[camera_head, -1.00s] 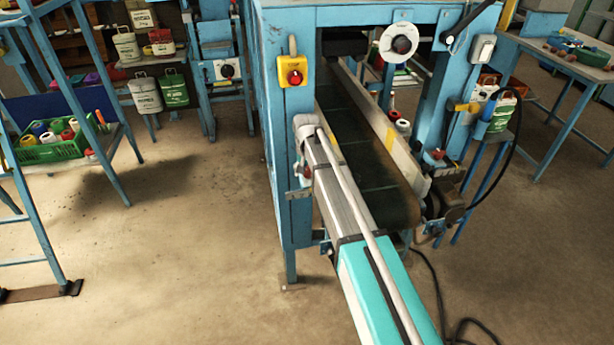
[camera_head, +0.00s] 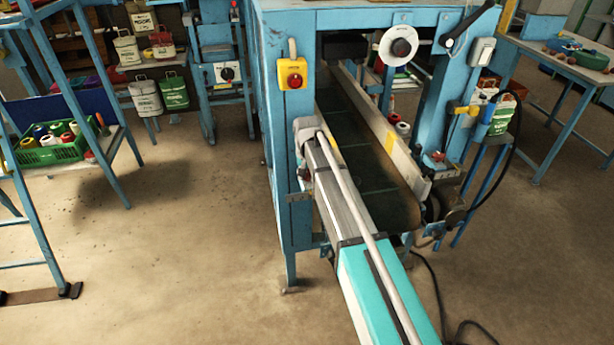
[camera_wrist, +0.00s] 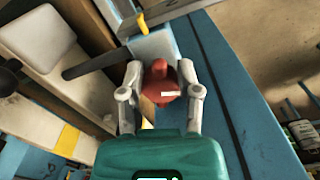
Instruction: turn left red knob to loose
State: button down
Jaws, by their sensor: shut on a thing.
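The left red knob (camera_wrist: 163,90) shows in the wrist view, with a small pale mark on it. It sits beside a blue metal frame. My gripper (camera_wrist: 160,74) has one grey finger on each side of the knob and is shut on it. The finger tips lie close against its sides. In the head view my gripper (camera_head: 304,172) is at the left post of the blue conveyor frame, small and partly hidden by my arm. Another red knob (camera_head: 437,157) is on the right side of the frame. How far the held knob is turned I cannot tell.
A conveyor belt (camera_head: 365,160) runs between pale side rails. A yellow switch box (camera_head: 292,74) with a red switch is on the post above my gripper. A white dial (camera_head: 398,46) hangs over the belt. A green crate (camera_head: 50,152) stands on a left shelf. The floor on the left is clear.

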jog(key=shift+d+n, duration=0.15)
jog(key=shift+n, duration=0.8)
jog(key=shift+d+n, duration=0.15)
jog(key=shift+n, duration=0.8)
jog(key=shift+w, duration=0.1)
jog(key=shift+c, duration=1.8)
grip_release()
jog(key=shift+a+m, duration=0.1)
jog(key=shift+m, duration=0.4)
